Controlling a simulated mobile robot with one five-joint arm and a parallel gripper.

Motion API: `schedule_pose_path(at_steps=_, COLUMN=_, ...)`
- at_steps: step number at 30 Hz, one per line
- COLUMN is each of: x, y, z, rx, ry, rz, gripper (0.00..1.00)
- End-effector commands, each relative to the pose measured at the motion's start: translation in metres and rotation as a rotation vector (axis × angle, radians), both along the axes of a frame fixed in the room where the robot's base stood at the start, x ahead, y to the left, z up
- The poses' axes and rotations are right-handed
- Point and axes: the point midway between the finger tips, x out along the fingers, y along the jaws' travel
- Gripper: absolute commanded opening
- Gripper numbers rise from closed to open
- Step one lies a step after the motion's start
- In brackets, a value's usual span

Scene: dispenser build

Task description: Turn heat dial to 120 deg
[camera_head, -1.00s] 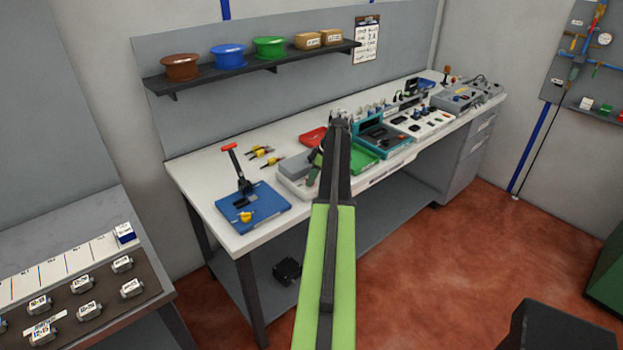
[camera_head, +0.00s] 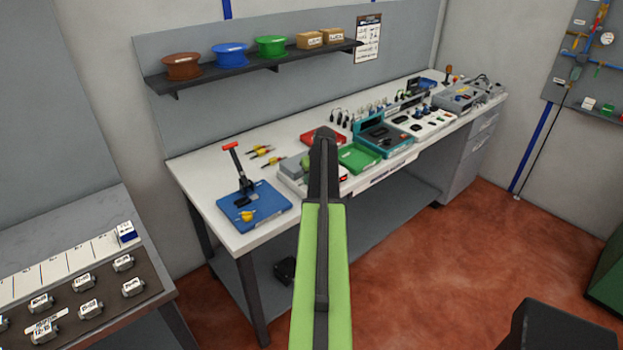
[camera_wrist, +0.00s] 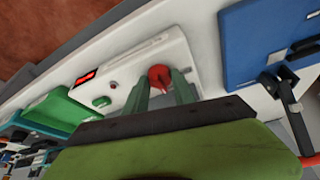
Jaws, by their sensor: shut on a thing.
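The red heat dial (camera_wrist: 160,77) shows in the wrist view on the white panel of a bench unit (camera_wrist: 137,62). My gripper (camera_wrist: 159,80) has its two green fingers on either side of the dial, shut on it. A light mark shows on the dial's face, but I cannot read its angle. A red lit display (camera_wrist: 86,78) is on the same panel, its digits too small to read. In the head view my arm hides the dial, and only part of the white unit (camera_head: 290,184) shows beside it.
A blue base with a red-handled lever (camera_head: 266,213) stands left of the unit on the bench. A green tray (camera_head: 359,158) and a red tray (camera_head: 322,137) lie to the right and behind. Yellow-handled tools (camera_head: 262,151) lie at the back. A shelf (camera_head: 215,74) holds spools above.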

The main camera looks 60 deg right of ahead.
Motion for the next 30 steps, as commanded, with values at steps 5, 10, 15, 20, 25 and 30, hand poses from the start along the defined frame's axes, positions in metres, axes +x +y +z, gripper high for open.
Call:
schedule_pose_path(at_steps=5, x=0.0007, y=0.0037, z=-0.0005, rx=0.003, ry=0.003, rz=-0.164, gripper=0.00)
schedule_pose_path(at_steps=10, x=0.0023, y=0.0045, z=-0.0005, rx=0.003, ry=0.002, rz=-0.326, gripper=0.00)
schedule_pose_path(at_steps=15, x=0.0042, y=0.0054, z=-0.0006, rx=0.004, ry=0.002, rz=-0.487, gripper=0.00)
schedule_pose_path(at_steps=20, x=0.0053, y=0.0054, z=-0.0007, rx=0.004, ry=0.002, rz=-0.638, gripper=0.00)
schedule_pose_path(at_steps=25, x=0.0068, y=0.0060, z=-0.0008, rx=0.006, ry=0.003, rz=-0.785, gripper=0.00)
schedule_pose_path(at_steps=30, x=0.0081, y=0.0063, z=-0.0008, rx=0.007, ry=0.003, rz=-0.908, gripper=0.00)
